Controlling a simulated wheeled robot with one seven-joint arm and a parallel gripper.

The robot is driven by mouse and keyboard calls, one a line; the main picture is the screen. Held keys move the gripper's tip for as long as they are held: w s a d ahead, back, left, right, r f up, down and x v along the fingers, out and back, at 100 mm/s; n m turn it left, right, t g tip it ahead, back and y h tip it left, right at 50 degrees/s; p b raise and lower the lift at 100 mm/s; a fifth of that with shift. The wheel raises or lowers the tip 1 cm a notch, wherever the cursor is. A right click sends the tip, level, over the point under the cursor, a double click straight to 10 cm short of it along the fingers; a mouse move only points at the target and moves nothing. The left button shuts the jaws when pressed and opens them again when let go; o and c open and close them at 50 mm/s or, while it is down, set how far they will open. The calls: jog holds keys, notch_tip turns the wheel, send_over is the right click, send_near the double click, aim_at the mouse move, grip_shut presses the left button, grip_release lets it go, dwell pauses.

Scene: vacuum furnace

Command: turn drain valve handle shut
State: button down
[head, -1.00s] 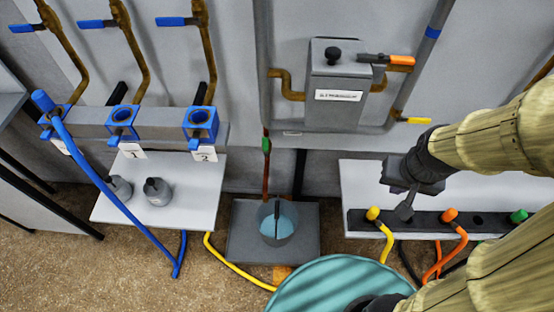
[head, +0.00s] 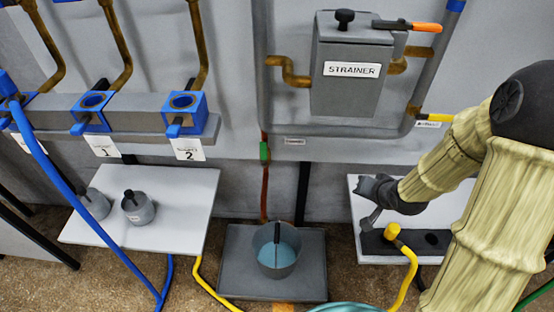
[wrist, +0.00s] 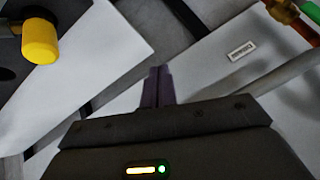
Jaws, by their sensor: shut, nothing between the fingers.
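A green handle (head: 264,151) sits upright on a reddish-brown pipe below the strainer, above a grey bucket (head: 277,268) of blue liquid. I take it for the drain valve handle; the small label (head: 295,142) beside it is unreadable. A green part (wrist: 311,10) by a reddish pipe shows at the wrist view's top right corner, with the label (wrist: 241,50) near it. My gripper (head: 368,222) is right of the handle, over the right-hand white shelf, apart from it. Its fingers (wrist: 157,85) are shut and empty in the wrist view.
A black rack (head: 375,243) with a yellow-capped hose (head: 392,231) lies close beside my gripper. A yellow handle (head: 438,118) is on the right pipe, and the strainer box (head: 352,90) hangs above. A left shelf (head: 180,220) holds grey weights.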

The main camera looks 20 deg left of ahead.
jog(key=w+a+m+t+y, duration=0.1)
jog(key=a+m+y, duration=0.4)
jog(key=a+y, duration=0.7)
jog(key=shift+a+r+t, duration=0.45)
jog(key=shift+a+t, duration=0.15)
jog(key=shift+a, duration=0.3)
jog(key=b, duration=0.4)
send_near(264, 155)
jog(key=w+a+r, duration=0.2)
jog(key=w+a, duration=0.2)
jog(key=w, duration=0.1)
jog(key=shift+s+a+f, duration=0.1)
jog(key=shift+a+f, duration=0.05)
jog(key=shift+a, duration=0.1)
